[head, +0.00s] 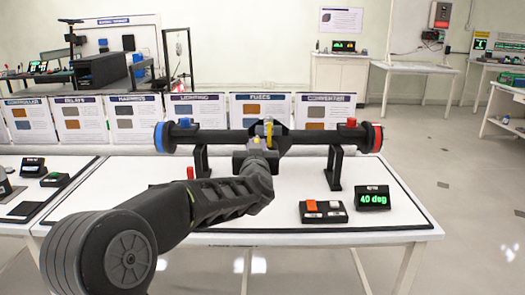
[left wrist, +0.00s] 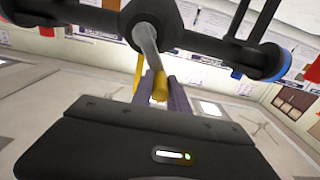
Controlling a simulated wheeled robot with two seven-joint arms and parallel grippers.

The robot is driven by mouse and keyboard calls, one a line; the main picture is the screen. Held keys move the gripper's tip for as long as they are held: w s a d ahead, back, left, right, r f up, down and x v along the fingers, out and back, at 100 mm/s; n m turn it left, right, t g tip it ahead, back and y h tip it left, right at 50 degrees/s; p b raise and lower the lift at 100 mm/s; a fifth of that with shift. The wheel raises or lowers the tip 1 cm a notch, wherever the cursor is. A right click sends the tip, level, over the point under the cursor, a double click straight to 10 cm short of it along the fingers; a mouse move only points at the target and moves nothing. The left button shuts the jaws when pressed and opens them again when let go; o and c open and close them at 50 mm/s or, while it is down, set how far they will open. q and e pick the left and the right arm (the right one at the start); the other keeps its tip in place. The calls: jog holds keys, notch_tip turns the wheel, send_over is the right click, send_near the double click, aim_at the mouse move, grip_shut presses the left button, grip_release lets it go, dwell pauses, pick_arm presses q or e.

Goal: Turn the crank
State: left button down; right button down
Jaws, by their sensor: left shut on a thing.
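The rig is a black horizontal shaft (head: 215,136) on two black stands, with a blue disc (head: 160,137) at its left end and a red disc (head: 373,137) at its right end. At its middle is a dark hub, and the crank's grey arm (left wrist: 147,40) runs from this hub to a yellow handle (left wrist: 160,86). My left gripper (head: 258,148) reaches the middle of the shaft from the front. In the left wrist view its fingers (left wrist: 163,92) are shut around the yellow handle. My arm partly hides the crank in the head view. My right gripper is not in view.
A small display (head: 373,198) on the white table (head: 300,178) reads "40 deg". Labelled panels stand behind the shaft. More devices are at the left.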

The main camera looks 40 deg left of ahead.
pick_arm(q)
jog(key=shift+s+a+f+n+b, duration=0.25)
jog(key=shift+a+f+n+b, duration=0.15)
jog(key=shift+n+b, duration=0.45)
jog(key=shift+s+a+f+n+b, duration=0.25)
jog(key=shift+f+n+b, duration=0.25)
jog(key=shift+n, duration=0.55)
jog(key=c, duration=1.3)
grip_release()
jog(key=shift+r, duration=0.1)
jog(key=p+v, duration=0.1)
jog(key=v, duration=0.6)
jog(key=shift+s+d, duration=0.25)
jog(key=shift+s, duration=0.05)
